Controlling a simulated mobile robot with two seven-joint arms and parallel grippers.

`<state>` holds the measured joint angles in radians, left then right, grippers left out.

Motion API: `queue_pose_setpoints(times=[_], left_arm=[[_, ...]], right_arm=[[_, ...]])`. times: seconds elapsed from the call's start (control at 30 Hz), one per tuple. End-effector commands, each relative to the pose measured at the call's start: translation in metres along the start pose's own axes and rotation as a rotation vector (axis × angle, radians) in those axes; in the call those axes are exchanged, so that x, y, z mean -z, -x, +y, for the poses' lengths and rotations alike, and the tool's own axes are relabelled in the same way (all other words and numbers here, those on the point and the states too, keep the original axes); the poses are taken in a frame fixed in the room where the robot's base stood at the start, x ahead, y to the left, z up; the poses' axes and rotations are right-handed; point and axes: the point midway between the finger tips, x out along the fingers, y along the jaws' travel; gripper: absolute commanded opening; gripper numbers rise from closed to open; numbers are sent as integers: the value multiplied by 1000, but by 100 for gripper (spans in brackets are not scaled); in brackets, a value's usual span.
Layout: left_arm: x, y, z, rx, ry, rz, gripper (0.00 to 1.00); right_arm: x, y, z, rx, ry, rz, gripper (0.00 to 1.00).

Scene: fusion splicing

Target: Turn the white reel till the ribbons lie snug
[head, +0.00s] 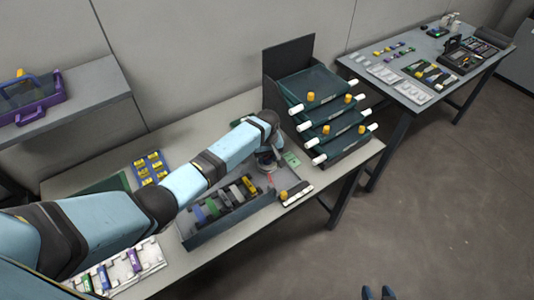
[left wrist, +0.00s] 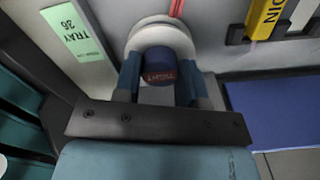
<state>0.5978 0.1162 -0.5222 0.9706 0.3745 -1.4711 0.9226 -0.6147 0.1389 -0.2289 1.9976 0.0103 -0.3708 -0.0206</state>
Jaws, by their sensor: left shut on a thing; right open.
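The white reel (left wrist: 158,32) shows in the left wrist view with a dark blue knob (left wrist: 156,60) at its middle. Red lettering on the knob's near face appears to read TIGHT. Red ribbons (left wrist: 176,9) run from the reel's top edge out of the picture; whether they are snug I cannot tell. My left gripper (left wrist: 158,76) is shut on the knob, one finger at each side. In the head view my left gripper (head: 267,162) reaches down into the grey tray (head: 220,232) and hides most of the reel. My right gripper is not in view.
Colored modules (head: 225,198) sit in the tray's near-left part. A rack of stacked drawers (head: 320,95) stands close behind on the right. A second table (head: 405,105) is farther right, across open floor.

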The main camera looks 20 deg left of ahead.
Motion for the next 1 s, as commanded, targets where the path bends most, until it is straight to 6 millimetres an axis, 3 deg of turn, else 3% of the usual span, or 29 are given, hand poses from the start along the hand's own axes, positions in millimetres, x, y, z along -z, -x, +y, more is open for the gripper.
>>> queue_pose_setpoints(times=[0.13, 0.17, 0.27, 0.67, 1.0], left_arm=[[0, 0, 0, -1, -2, 1, 14], [0, 0, 0, -1, -2, 1, 40], [0, 0, 0, -1, -2, 1, 63], [1, 8, 0, -2, -3, 2, 63], [1, 77, 1, -5, -3, 4, 63]], right_arm=[[-4, -1, 0, -1, -1, -7, 43], [-5, -1, 0, -1, -2, -9, 43], [-7, -1, 0, 0, -2, -14, 43], [-6, -1, -2, 2, -3, -13, 43], [-4, -1, -2, 3, -3, -6, 43]])
